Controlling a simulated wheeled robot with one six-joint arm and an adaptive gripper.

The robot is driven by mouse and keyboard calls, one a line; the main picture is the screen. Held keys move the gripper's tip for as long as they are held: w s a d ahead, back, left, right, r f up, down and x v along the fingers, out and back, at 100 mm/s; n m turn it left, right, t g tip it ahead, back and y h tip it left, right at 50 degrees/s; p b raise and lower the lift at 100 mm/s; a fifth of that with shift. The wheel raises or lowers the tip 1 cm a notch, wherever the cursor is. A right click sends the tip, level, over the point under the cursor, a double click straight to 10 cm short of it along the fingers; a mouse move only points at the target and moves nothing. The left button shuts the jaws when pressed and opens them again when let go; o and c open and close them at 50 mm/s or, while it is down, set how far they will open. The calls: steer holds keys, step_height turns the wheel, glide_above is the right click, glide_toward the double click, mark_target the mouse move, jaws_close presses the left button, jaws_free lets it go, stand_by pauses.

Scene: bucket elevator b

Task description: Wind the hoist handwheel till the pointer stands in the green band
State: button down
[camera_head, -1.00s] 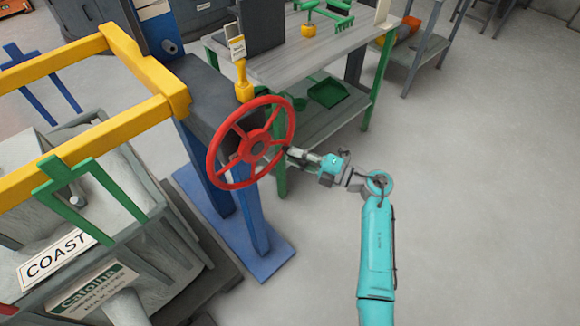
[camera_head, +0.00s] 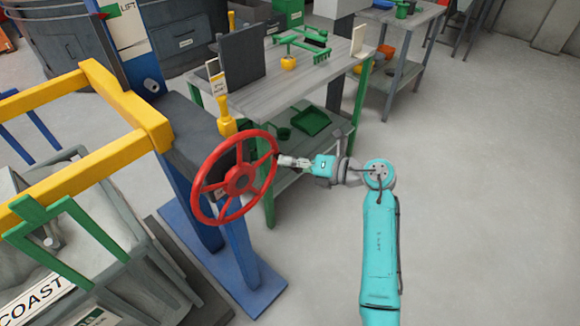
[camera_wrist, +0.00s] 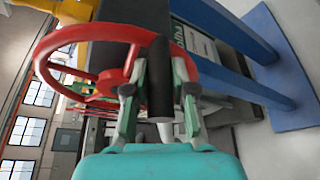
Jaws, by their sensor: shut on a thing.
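The red handwheel (camera_head: 206,188) stands upright on a dark housing (camera_head: 190,140) above a blue post. My gripper (camera_head: 284,161) is at the right side of its rim, at the upper right. In the wrist view my gripper (camera_wrist: 160,95) is shut on the black cylindrical handle (camera_wrist: 160,75) of the wheel, one finger on each side. The red rim (camera_wrist: 95,35) curves behind the handle to the left. I cannot make out a pointer or a green band in either view.
A yellow post (camera_head: 226,122) with a tag stands on the housing behind the wheel. A yellow frame (camera_head: 125,100) is at the left. A grey-topped workbench (camera_head: 265,92) with green legs stands behind. The floor (camera_head: 480,170) on the right is clear.

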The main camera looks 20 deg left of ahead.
steer(key=shift+s+a+r, duration=0.15)
steer(key=shift+s+r, duration=0.05)
steer(key=shift+r, duration=0.05)
steer(key=c, duration=1)
jaws_free()
steer(key=shift+o, duration=0.2)
steer(key=shift+f, duration=0.1)
steer(key=shift+d, duration=0.35)
steer(key=v, duration=1.1)
steer(key=shift+d, duration=0.2)
